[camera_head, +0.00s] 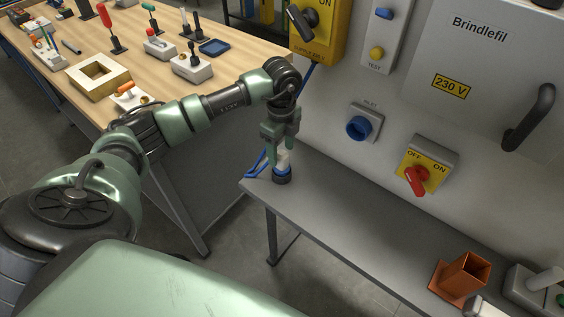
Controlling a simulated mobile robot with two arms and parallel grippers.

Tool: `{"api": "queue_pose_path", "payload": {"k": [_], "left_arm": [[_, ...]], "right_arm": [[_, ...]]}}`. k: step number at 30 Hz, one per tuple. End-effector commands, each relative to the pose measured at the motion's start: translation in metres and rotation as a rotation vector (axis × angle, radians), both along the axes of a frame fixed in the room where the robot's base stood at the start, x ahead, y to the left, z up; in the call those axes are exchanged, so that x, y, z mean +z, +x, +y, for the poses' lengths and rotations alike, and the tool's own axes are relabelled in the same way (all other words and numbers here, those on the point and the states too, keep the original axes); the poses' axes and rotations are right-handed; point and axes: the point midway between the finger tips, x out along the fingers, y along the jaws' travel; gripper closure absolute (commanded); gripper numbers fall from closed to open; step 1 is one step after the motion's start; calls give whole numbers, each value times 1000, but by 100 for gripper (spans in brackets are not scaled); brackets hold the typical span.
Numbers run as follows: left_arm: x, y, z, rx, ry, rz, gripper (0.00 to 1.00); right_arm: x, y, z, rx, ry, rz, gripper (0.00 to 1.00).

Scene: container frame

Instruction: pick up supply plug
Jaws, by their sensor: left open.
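The supply plug (282,173) is white and blue with a dark bottom end. It stands upright near the left end of the grey shelf (350,205), with a blue cable running off to its left. My left gripper (282,146) points down directly over the plug, its fingers around or just above the plug's upper part. The jaws are open; whether they touch the plug cannot be told.
A blue inlet socket (359,127) and a red OFF/ON switch (416,178) are on the wall behind the shelf. An orange square holder (466,274) stands at the shelf's right. A wooden workbench (130,55) with several tools is at upper left. The shelf's middle is clear.

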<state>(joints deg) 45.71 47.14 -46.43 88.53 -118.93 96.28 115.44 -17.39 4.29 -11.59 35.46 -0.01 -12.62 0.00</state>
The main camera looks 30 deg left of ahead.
Motion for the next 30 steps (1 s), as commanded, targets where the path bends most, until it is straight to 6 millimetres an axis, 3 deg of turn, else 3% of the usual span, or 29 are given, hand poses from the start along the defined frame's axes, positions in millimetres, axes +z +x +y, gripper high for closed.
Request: {"api": "queue_pose_path", "payload": {"k": [6, 13, 14, 19, 20, 30], "left_arm": [[-23, 0, 0, -2, -2, 1, 42], [-26, 0, 0, -2, -2, -1, 42], [-26, 0, 0, -3, -2, -1, 48], [-26, 0, 0, -3, -2, -1, 95], [-26, 0, 0, -3, -2, -1, 100], [-25, 0, 0, -2, -2, -1, 100]], "right_arm": [[9, 1, -5, 1, -5, 0, 64], [8, 2, -7, -1, -8, -3, 64], [8, 2, -7, -1, -8, -3, 64], [8, 4, -7, -1, -8, -4, 64], [8, 4, -7, -1, -8, -5, 64], [8, 4, -7, -2, -8, -6, 64]]}}
